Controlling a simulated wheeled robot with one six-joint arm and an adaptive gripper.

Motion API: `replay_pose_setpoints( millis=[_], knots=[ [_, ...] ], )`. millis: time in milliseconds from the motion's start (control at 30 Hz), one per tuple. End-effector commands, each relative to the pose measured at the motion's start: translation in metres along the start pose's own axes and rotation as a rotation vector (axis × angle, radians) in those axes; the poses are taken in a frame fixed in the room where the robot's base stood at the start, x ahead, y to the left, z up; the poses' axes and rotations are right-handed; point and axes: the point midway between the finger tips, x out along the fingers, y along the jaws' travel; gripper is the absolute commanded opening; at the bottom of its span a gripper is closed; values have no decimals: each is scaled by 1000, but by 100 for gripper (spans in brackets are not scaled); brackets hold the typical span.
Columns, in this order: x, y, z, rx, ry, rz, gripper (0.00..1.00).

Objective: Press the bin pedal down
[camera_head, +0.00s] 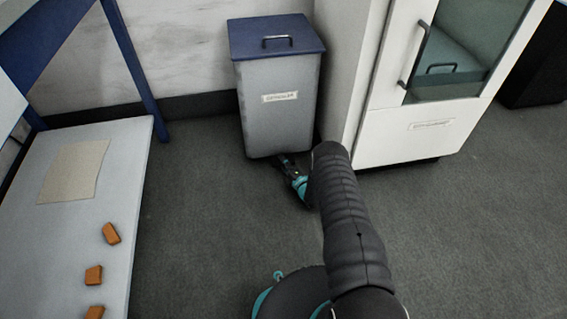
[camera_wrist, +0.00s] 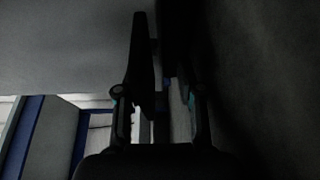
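The bin (camera_head: 278,105) is a grey box with a blue lid, standing upright against the back wall in the head view. Its lid (camera_head: 276,37) is shut and has a dark handle on top. My gripper (camera_head: 284,161) is low at the floor, by the bottom front edge of the bin. The pedal cannot be made out; my gripper and the shadow at the bin's base cover that spot. In the wrist view my gripper's dark fingers (camera_wrist: 160,55) point up the picture in deep shadow. I cannot tell how far apart they are or whether they touch anything.
A white cabinet (camera_head: 406,135) with a glass door stands right of the bin, close to my arm. A pale bench (camera_head: 120,170) with a blue frame stands at left, bearing a beige sheet (camera_head: 75,171) and orange blocks (camera_head: 111,233). The floor (camera_head: 200,210) between is clear.

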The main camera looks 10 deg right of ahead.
Motion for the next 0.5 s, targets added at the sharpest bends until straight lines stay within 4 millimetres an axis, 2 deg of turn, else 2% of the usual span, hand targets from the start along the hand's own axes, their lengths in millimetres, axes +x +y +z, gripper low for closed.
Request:
replay_pose_setpoints(
  millis=[300, 367, 500],
  knots=[
    [-3, 1, -1, 0, 3, 0, 35],
    [-8, 1, 0, 0, 1, 1, 35],
    [-30, 0, 2, 2, -3, -1, 35]
  ],
)
